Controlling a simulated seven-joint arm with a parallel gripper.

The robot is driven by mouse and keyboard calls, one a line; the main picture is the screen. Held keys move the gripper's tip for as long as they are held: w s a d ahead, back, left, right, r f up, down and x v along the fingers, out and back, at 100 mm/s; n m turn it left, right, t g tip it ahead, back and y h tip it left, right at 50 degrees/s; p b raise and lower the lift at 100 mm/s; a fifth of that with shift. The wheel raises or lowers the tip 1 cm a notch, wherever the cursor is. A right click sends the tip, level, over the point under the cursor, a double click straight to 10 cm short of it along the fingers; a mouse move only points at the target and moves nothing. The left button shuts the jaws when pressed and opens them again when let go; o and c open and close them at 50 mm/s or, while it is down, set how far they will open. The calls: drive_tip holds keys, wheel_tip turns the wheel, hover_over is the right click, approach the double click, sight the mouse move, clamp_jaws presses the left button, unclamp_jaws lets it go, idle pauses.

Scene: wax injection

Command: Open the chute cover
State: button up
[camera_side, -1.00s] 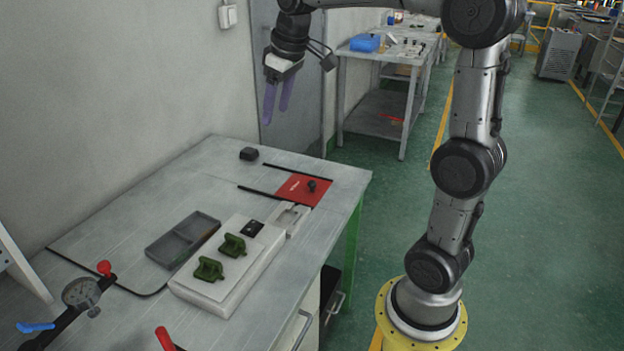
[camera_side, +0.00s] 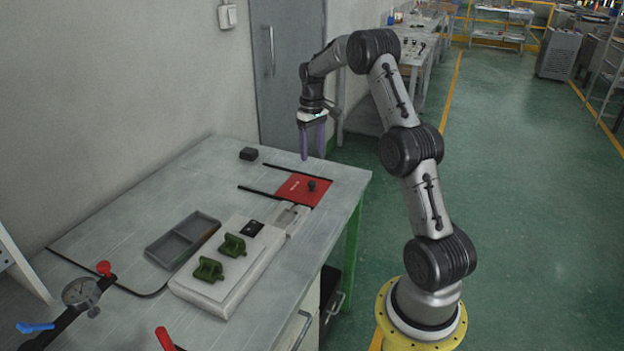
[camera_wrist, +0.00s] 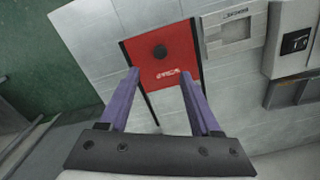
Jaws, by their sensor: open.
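The chute cover is a red plate (camera_side: 300,190) with white lettering and a round black knob (camera_side: 312,185), lying between two black rails at the far right end of the bench. It shows in the wrist view as a red plate (camera_wrist: 176,72) with its black knob (camera_wrist: 160,51) near the top. My gripper (camera_side: 313,157) points down above the far side of the bench, behind and higher than the cover. In the wrist view its purple fingers (camera_wrist: 163,78) are apart and empty, one toward each side of the cover, with the knob beyond the tips. Nothing touches the knob.
Beside the cover is a pale block (camera_side: 288,217) with a window. A white fixture (camera_side: 222,288) with green parts, a grey divided tray (camera_side: 160,252) and a small black block (camera_side: 248,154) are on the bench. A wall runs along the bench's left side.

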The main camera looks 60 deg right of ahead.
sight(312, 182)
wheel_tip(312, 182, down, 11)
drive_tip(key=shift+r, duration=0.15)
idle(0.4)
clamp_jaws()
drive_tip(key=shift+r, duration=0.1)
idle(1.1)
